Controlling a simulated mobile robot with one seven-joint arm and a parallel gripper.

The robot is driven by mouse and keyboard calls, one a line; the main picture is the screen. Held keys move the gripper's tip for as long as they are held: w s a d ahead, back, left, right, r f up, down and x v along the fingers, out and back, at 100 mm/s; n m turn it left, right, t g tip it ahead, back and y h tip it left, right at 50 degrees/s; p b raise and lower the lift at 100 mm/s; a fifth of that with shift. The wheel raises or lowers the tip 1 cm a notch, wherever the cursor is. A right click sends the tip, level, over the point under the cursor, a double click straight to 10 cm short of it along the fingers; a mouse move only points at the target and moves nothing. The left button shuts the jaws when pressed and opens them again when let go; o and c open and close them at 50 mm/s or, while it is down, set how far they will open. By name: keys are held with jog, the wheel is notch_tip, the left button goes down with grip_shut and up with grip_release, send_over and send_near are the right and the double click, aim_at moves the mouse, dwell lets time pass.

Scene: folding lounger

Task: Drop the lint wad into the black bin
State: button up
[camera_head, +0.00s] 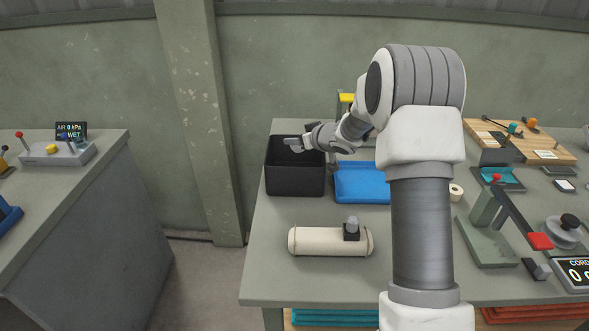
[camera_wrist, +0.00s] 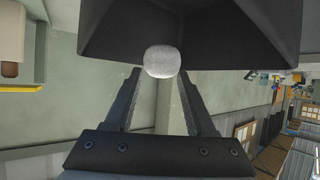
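The black bin (camera_head: 295,181) stands open-topped at the left end of the bench in the head view. In the wrist view its dark walls (camera_wrist: 190,28) fill the top middle. The lint wad (camera_wrist: 162,61) is a small, pale grey, rounded lump in the wrist view. It sits between the tips of my gripper (camera_wrist: 160,75), overlapping the bin's lower edge in the picture. The two dark fingers stand apart by about the wad's width and appear shut on it. In the head view my gripper (camera_head: 294,143) reaches leftward over the bin; the wad is not clear there.
A blue tray (camera_head: 361,183) lies just right of the bin. A cream roll (camera_head: 318,241) with a dark block on it lies in front. Tools and a wooden board (camera_head: 540,141) crowd the bench's right side. A wall pillar (camera_head: 195,110) stands behind, left of the bench.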

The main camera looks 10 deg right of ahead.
jog(key=o, duration=0.4)
jog(key=shift+c, duration=0.2)
jog(key=p+v, duration=0.3)
jog(key=v, duration=1.4)
jog(key=shift+s, duration=0.2)
jog(key=s+d+r+m+h+p, duration=0.1)
jog(key=s+d+r+m+h, duration=0.25)
jog(key=s+r+h, duration=0.5)
jog(key=s+a+g+y, duration=0.2)
jog(key=s+a, duration=0.2)
jog(key=s, duration=0.8)
jog(key=s+a+r+g+y+p, duration=0.1)
jog(key=s+a+g, duration=0.2)
jog(key=s, duration=0.8)
jog(key=shift+s+a+m+g+y, duration=0.35)
jog(key=shift+s+a+m, duration=0.1)
jog(key=shift+a, duration=0.75)
